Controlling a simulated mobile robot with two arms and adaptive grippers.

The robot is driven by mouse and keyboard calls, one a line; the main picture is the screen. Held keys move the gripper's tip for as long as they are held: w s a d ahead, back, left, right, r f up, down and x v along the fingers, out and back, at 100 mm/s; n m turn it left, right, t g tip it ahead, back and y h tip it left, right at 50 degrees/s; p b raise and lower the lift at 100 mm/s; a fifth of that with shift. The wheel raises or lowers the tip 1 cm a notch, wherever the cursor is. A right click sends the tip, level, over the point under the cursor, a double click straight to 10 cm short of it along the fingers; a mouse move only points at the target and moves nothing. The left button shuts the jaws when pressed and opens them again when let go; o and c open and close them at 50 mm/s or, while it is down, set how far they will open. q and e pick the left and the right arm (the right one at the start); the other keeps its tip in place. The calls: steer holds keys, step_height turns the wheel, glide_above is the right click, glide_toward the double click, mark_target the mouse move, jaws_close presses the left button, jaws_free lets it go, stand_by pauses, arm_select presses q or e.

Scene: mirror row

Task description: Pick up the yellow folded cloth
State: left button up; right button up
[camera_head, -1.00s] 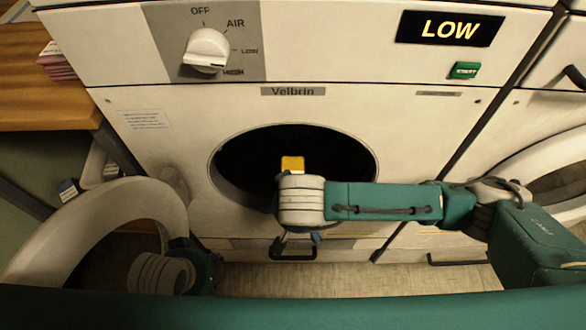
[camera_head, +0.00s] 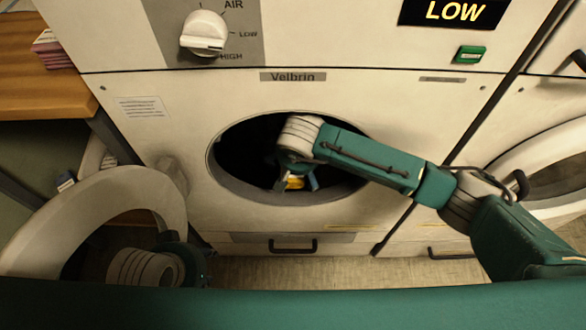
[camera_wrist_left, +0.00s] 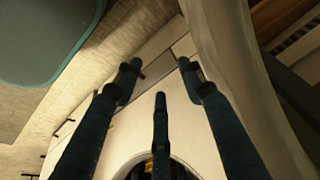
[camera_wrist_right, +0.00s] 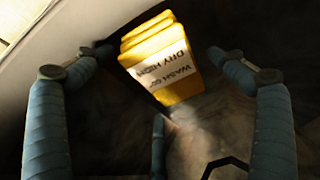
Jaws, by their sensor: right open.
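The yellow folded cloth (camera_wrist_right: 160,60) lies in the dark drum. In the head view a small yellow part (camera_head: 295,184) shows between the right gripper's fingers; the rest is hidden. My right gripper (camera_head: 297,180) is in the drum opening (camera_head: 228,184), fingers spread around the cloth's sides. In the right wrist view the fingers are apart from the cloth, with no grip on it. My left gripper (camera_wrist_left: 160,78) is empty, fingers apart, by the open round door (camera_head: 150,185), far from the cloth.
The dryer front (camera_head: 420,110) surrounds the opening, and its rim is close around my right wrist. A wooden counter (camera_head: 40,85) with pink papers (camera_head: 52,50) stands at the left. A second machine's round door (camera_head: 545,165) is at the right. Bare floor (camera_head: 300,272) shows below.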

steer(key=shift+w+f+b, duration=0.1)
steer(key=shift+f+b, duration=0.2)
steer(key=shift+f, duration=0.1)
stand_by(0.4)
steer(key=c, duration=1.3)
